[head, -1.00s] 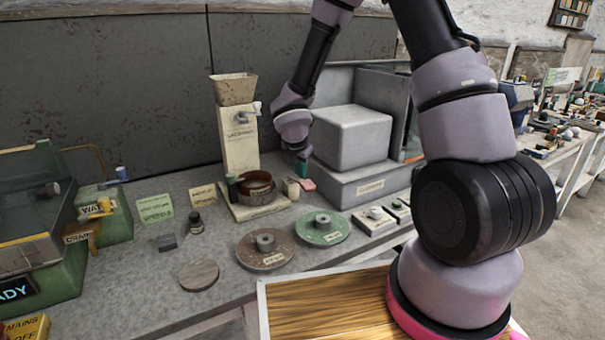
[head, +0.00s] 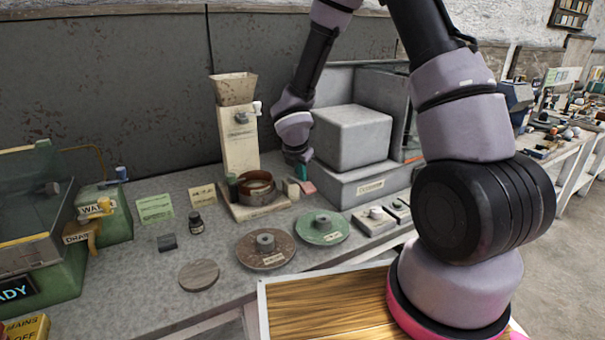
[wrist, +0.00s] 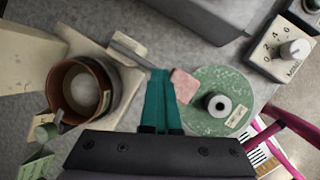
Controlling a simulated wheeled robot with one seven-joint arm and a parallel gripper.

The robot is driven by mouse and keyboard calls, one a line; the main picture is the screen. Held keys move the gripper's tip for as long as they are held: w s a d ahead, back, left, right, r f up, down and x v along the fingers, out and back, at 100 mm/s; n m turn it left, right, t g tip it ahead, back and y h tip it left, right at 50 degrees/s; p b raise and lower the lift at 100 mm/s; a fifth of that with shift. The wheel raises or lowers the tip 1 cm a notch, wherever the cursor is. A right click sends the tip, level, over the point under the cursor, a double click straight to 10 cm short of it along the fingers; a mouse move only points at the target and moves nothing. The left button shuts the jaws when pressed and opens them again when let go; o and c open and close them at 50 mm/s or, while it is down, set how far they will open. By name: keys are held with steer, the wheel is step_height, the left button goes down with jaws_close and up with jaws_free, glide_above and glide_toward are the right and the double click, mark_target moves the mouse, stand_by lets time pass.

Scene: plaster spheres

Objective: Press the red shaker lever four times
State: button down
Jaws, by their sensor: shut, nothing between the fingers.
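The red lever's pinkish-red pad (head: 308,187) shows just below my gripper in the head view. In the wrist view the pad (wrist: 185,84) lies just right of my fingertips, and a grey bar (wrist: 128,46) runs toward them from the upper left. My gripper (head: 302,176) has teal fingers, shut together and empty, pointing down at the lever beside the shaker. In the wrist view the gripper's fingertips (wrist: 160,72) overlap the lever's end; I cannot tell whether they touch it. The shaker (head: 240,140) is a cream column with a hopper on top.
A copper-coloured ring-shaped sieve (head: 257,187) stands on the shaker's base, left of my gripper. A grey box-shaped machine (head: 352,140) is close behind and to the right. A green disc (head: 333,236) and a brown disc (head: 250,249) lie in front.

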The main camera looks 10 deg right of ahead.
steer(key=shift+w+a+r, duration=0.1)
steer(key=shift+w+r, duration=0.15)
steer(key=shift+r, duration=0.45)
steer(key=shift+w+a+r, duration=0.1)
steer(key=shift+w+r, duration=0.2)
steer(key=shift+r, duration=0.35)
steer(key=shift+w+r, duration=0.25)
steer(key=shift+r, duration=0.45)
steer(key=shift+w+a+r, duration=0.1)
steer(key=shift+w+r, duration=0.25)
steer(key=shift+r, duration=0.4)
steer(key=shift+w+a+r, duration=0.15)
steer(key=shift+w+r, duration=0.15)
steer(key=shift+r, duration=0.5)
steer(key=shift+w+a+r, duration=0.1)
steer(key=shift+w+r, duration=0.25)
steer(key=shift+r, duration=0.4)
